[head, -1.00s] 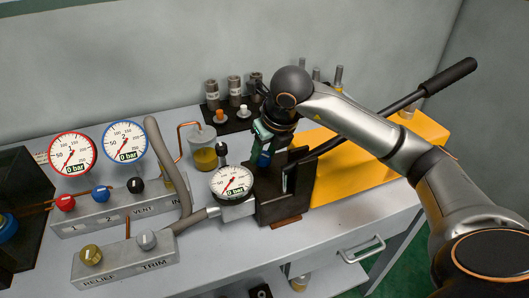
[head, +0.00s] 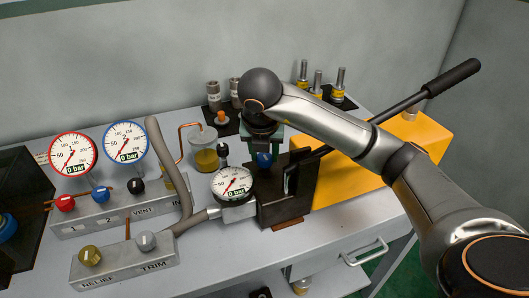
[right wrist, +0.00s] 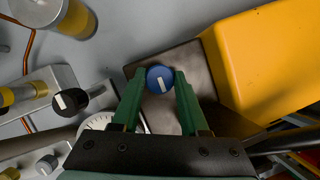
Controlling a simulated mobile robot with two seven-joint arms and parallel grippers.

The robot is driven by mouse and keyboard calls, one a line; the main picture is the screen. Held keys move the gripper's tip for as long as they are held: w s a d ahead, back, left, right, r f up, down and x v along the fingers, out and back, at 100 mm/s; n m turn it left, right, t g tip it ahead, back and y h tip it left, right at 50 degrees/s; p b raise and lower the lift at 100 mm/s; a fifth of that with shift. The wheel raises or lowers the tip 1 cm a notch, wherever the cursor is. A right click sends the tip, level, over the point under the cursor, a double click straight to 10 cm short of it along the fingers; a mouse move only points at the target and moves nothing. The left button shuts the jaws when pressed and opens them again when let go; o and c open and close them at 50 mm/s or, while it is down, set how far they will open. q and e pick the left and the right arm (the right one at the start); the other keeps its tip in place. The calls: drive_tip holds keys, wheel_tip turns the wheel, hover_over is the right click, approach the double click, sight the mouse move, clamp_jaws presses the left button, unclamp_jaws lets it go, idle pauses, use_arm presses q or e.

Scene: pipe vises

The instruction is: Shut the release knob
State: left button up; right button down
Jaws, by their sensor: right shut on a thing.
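The blue release knob (head: 264,160) sits on the dark metal block (head: 287,207) of the pump, beside the round pressure gauge (head: 232,184). My right gripper (head: 264,154) comes down on the knob from above. In the right wrist view, its two green fingers stand on either side of the round blue knob (right wrist: 159,78) and grip it. A white mark shows on the knob's top, slightly tilted from upright in that view. The gauge reads 0 bar. My left gripper is in neither view.
The yellow tank (head: 350,175) and the black-gripped pump lever (head: 450,78) are to the right, close to my right arm. A manifold (head: 125,207) with several knobs and two gauges stands at left. Another block (head: 125,265) labelled RELIEF and TRIM lies in front of it.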

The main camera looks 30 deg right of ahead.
idle(0.4)
drive_tip(key=shift+c, duration=2.1)
unclamp_jaws()
drive_tip(key=shift+r, duration=0.1)
drive_tip(key=p+v, duration=0.4)
drive_tip(key=v, duration=0.8)
drive_tip(key=shift+p, duration=0.3)
drive_tip(key=shift+s+a+r, duration=0.1)
drive_tip(key=shift+r, duration=0.05)
